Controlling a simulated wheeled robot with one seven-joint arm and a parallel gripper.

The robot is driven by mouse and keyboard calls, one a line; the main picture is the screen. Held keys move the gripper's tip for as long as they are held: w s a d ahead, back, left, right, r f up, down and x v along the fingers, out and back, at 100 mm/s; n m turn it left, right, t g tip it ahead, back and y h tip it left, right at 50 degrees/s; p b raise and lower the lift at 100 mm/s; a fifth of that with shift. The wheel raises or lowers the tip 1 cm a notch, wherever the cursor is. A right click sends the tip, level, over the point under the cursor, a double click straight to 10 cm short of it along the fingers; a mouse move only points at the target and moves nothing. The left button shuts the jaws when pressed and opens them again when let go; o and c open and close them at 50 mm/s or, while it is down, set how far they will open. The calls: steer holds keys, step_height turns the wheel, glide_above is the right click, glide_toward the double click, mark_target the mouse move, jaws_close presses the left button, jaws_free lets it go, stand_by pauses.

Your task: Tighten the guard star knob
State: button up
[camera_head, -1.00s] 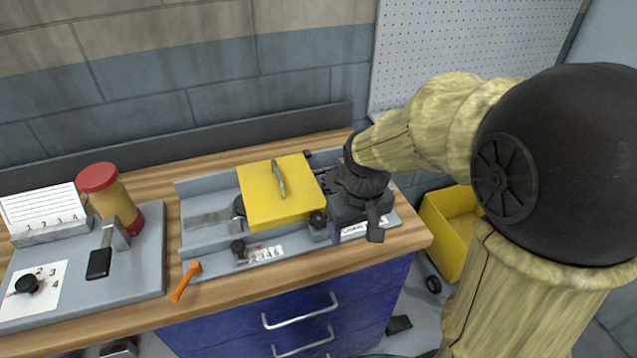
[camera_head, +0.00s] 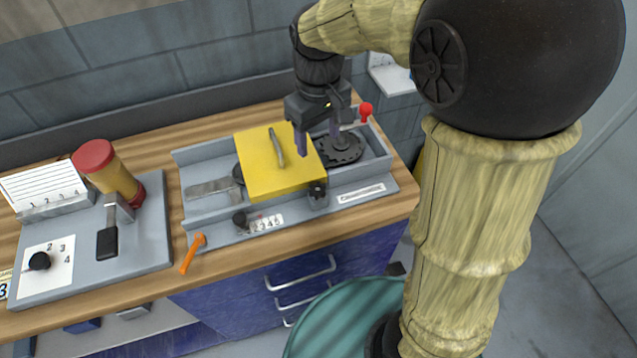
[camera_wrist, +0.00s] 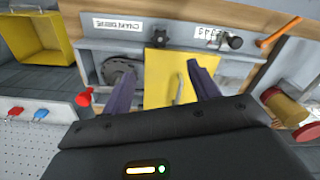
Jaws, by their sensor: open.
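The black star knob (camera_head: 317,194) sits on a small grey block at the front right corner of the yellow guard (camera_head: 262,180). The guard looks shut over the grey fixture and has a metal handle on top. In the wrist view the star knob (camera_wrist: 163,39) shows its lobes beyond the guard's edge. My gripper (camera_head: 318,138) is open and empty, pointing down above the guard's right side, behind the knob and apart from it. Its purple fingers (camera_wrist: 167,72) frame the guard in the wrist view. How tight the knob is cannot be told.
A black toothed wheel (camera_head: 340,148) and a red ball knob (camera_head: 366,109) are right of the guard. A small black knob (camera_head: 239,218) stands by a number label. An orange tool (camera_head: 192,254) lies at the front edge. A grey board (camera_head: 130,262) with a lever stands left.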

mark_target(318, 190)
step_height(318, 190, down, 17)
steer(key=shift+r, duration=0.2)
stand_by(0.3)
steer(key=c, duration=1)
